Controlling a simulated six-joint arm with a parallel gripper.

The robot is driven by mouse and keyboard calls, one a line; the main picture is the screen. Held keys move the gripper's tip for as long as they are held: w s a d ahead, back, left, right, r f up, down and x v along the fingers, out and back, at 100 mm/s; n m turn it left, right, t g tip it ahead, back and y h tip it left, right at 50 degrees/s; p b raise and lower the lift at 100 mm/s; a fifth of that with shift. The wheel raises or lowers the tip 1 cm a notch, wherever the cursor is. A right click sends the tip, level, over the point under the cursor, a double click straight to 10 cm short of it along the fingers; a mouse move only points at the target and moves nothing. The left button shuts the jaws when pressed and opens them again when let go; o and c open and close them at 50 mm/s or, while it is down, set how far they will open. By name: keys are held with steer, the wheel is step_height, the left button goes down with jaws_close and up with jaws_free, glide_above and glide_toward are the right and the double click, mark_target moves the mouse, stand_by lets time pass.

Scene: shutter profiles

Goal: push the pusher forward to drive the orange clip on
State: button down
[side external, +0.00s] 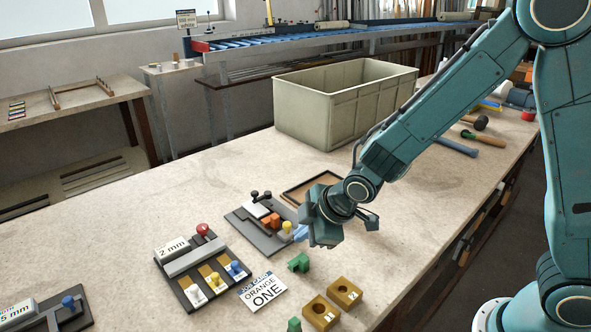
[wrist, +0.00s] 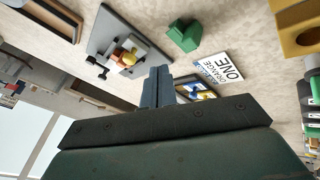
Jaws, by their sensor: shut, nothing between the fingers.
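The orange clip (side external: 270,219) sits on a dark grey fixture plate (side external: 243,231) beside a white block and two black knobs. A yellow knob (side external: 287,228), apparently on the pusher, stands next to the clip on the gripper's side. My gripper (side external: 302,232) is shut and empty, pointing down just right of the yellow knob. Its shut fingers (wrist: 157,86) also show in the wrist view, with the yellow knob (wrist: 128,57) ahead and to the left. I cannot tell whether fingertips and pusher touch. The clip's seating is too small to tell.
A card reading "ORANGE ONE" (side external: 263,291) and a green block (side external: 299,263) lie near the fixture. A second fixture with coloured knobs (side external: 189,262) stands to the left. Wooden blocks (side external: 321,312) lie in front. A large bin (side external: 344,103) stands behind, beside a shallow tray (side external: 312,186).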

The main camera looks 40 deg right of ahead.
mark_target(286, 226)
steer(key=shift+x, duration=0.95)
steer(key=shift+w+d+f, duration=0.15)
steer(key=shift+w+d, duration=0.3)
steer(key=shift+w, duration=0.4)
steer(key=shift+w+d+f, duration=0.15)
steer(key=shift+w+d, duration=0.3)
steer(key=shift+w, duration=0.45)
steer(key=shift+w, duration=1.6)
steer(key=shift+s, duration=0.1)
